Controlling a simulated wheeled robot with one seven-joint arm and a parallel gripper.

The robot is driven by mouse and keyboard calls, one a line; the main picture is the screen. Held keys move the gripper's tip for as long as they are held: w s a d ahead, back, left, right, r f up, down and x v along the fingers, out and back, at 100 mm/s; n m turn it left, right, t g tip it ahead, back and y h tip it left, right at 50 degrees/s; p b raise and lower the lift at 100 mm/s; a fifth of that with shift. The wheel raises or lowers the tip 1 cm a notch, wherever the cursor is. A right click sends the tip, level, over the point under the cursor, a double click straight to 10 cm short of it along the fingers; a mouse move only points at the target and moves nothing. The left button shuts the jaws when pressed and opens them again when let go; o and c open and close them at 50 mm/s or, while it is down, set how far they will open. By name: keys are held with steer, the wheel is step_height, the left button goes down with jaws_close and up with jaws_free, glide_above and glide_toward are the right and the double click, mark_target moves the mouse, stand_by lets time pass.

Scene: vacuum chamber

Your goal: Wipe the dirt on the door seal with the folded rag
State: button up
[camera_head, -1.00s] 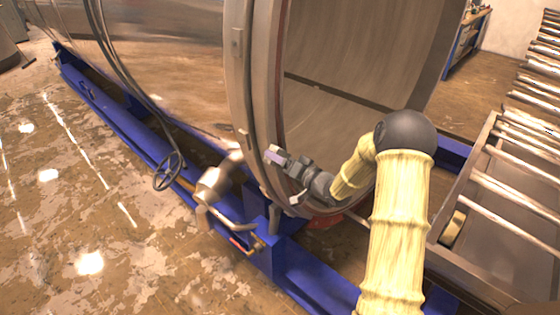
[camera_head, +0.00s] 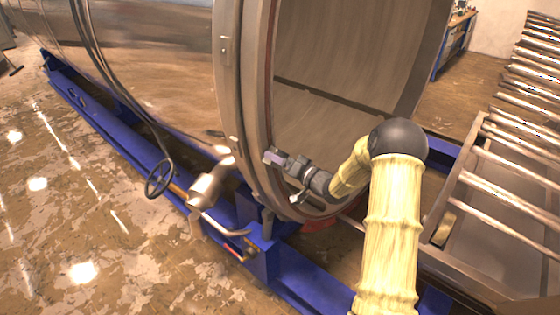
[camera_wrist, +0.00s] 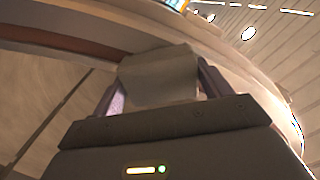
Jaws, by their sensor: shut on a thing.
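My gripper (camera_head: 273,158) is at the lower left part of the round chamber opening, in front of its rim. In the wrist view, my gripper (camera_wrist: 162,88) is shut on the folded rag (camera_wrist: 158,72), a pale grey-beige pad between the two fingers. The door seal (camera_head: 268,85) is a thin reddish-brown ring around the opening. In the wrist view the seal (camera_wrist: 75,46) curves behind the rag, which overlaps it; I cannot tell whether they touch. I cannot make out the dirt in either view.
The steel chamber (camera_head: 160,70) rests on a blue frame (camera_head: 105,118). A roller rack (camera_head: 500,190) stands at the right. Floor at the left is clear.

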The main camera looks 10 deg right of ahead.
steer(key=shift+a, duration=0.1)
steer(key=s+a, duration=0.2)
steer(key=a, duration=0.1)
steer(key=shift+s, duration=0.25)
stand_by(0.4)
steer(key=v, duration=0.6)
stand_by(0.4)
steer(key=v, duration=0.3)
steer(key=shift+p, duration=0.3)
steer(key=shift+f, duration=0.1)
stand_by(0.5)
